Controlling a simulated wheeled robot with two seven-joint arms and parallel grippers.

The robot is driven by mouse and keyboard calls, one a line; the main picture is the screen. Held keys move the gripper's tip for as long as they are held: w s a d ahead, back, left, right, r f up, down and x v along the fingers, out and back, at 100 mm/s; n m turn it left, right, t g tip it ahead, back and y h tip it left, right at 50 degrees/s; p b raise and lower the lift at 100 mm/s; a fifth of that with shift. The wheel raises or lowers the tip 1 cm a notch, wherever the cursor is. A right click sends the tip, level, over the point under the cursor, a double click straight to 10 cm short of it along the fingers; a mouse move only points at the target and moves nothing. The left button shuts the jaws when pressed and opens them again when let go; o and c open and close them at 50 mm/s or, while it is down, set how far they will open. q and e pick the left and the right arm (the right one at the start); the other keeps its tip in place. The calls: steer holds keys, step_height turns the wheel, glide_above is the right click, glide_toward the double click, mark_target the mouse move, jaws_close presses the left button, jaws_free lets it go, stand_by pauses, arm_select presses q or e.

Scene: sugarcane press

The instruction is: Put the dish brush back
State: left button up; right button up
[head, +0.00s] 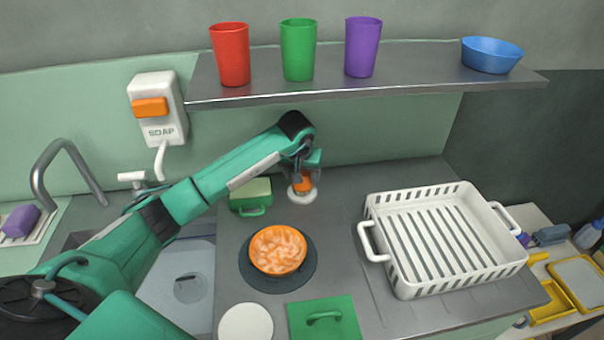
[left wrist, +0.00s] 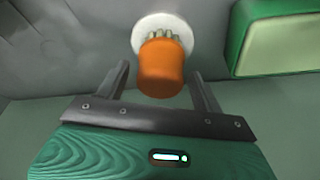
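The dish brush (head: 303,183) has a short orange handle and pale bristles. It is at the back of the counter, over a small round white dish (head: 302,195); I cannot tell if the bristles touch the dish. In the left wrist view the orange handle (left wrist: 161,68) is between my fingers, with the bristles and white dish (left wrist: 166,24) beyond. My left gripper (head: 303,180) points down around the handle. Its fingers (left wrist: 160,82) are open, with a narrow gap on each side. My right gripper is not in view.
A green and cream box (head: 250,195) stands close left of the brush. An orange bowl of food (head: 278,249) sits on a dark round plate in front. A white rack (head: 442,238) is to the right. A metal shelf (head: 420,75) with cups and a blue bowl hangs above.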

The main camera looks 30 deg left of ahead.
arm_select(q)
steer(key=shift+r, duration=0.6)
steer(key=v, duration=0.5)
steer(key=shift+s+d+r+b, duration=0.1)
steer(key=shift+s+r+b, duration=0.15)
steer(key=shift+b, duration=0.1)
steer(key=shift+s+r, duration=0.15)
steer(key=shift+r, duration=0.35)
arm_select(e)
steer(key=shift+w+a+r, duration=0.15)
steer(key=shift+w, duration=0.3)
